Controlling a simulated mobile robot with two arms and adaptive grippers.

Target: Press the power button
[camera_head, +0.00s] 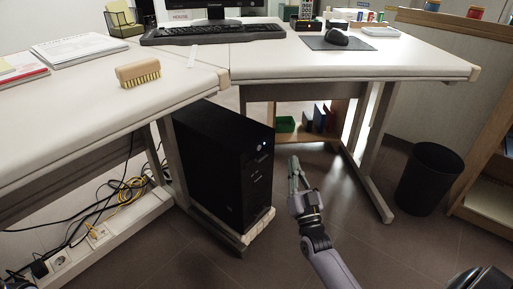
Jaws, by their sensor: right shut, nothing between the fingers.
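A black computer tower (222,160) stands upright on a low stand under the desk, left of centre. Its narrow front panel faces right. A small lit round power button (264,145) shows near the top of that panel. My right gripper (293,162) is shut and empty. It is to the right of the tower's front panel, a little lower than the button, and looks apart from it. My left gripper is not in view.
The desk (350,65) overhangs the tower, with metal legs on both sides. A black waste bin (429,178) stands at the right. Cables (125,190) hang at the left. A keyboard (213,33) and brush (138,73) lie on top. Floor around my right arm is clear.

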